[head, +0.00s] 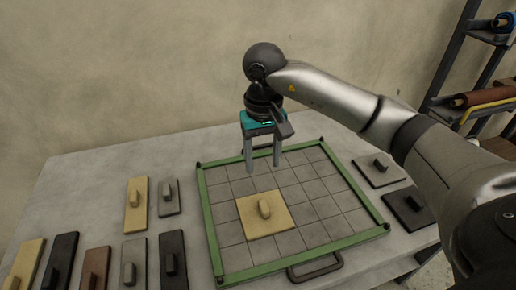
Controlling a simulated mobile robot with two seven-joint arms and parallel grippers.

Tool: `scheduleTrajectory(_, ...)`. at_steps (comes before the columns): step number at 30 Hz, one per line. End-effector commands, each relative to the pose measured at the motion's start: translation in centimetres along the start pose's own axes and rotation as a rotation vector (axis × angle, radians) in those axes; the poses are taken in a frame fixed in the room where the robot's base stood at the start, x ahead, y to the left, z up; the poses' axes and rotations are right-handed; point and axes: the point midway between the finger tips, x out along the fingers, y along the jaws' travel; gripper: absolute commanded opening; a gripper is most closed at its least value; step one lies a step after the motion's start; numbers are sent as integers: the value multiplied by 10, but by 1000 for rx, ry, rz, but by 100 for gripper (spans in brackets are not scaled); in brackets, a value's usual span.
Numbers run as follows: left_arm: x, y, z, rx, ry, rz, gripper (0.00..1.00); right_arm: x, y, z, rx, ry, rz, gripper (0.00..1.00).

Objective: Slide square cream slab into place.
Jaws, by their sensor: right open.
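The square cream slab (280,221) lies flat inside the green-framed tray (208,222), near its middle and towards the front. A raised knob stands on the slab's top. The tray floor is marked in a grid of grey squares. My right gripper (263,169) is open and empty, pointing down above the back part of the tray, behind the slab and apart from it. My left gripper is not in view.
Several slabs with handles lie left of the tray, including a cream rectangular one (132,217) and a brown one (92,266). A grey slab (365,177) and a dark slab (404,219) lie on the right. A rack with rolls (480,97) stands at the far right.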

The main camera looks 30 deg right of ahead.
Motion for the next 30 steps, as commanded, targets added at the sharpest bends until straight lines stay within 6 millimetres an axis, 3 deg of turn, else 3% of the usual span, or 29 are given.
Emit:
scheduleTrajectory(18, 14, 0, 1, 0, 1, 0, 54, 117, -1, 2, 0, -4, -2, 60)
scheduleTrajectory(24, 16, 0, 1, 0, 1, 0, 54, 135, -1, 1, -1, -2, -3, 60)
scheduleTrajectory(30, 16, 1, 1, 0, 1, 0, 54, 138, -1, 1, -1, -1, -3, 60)
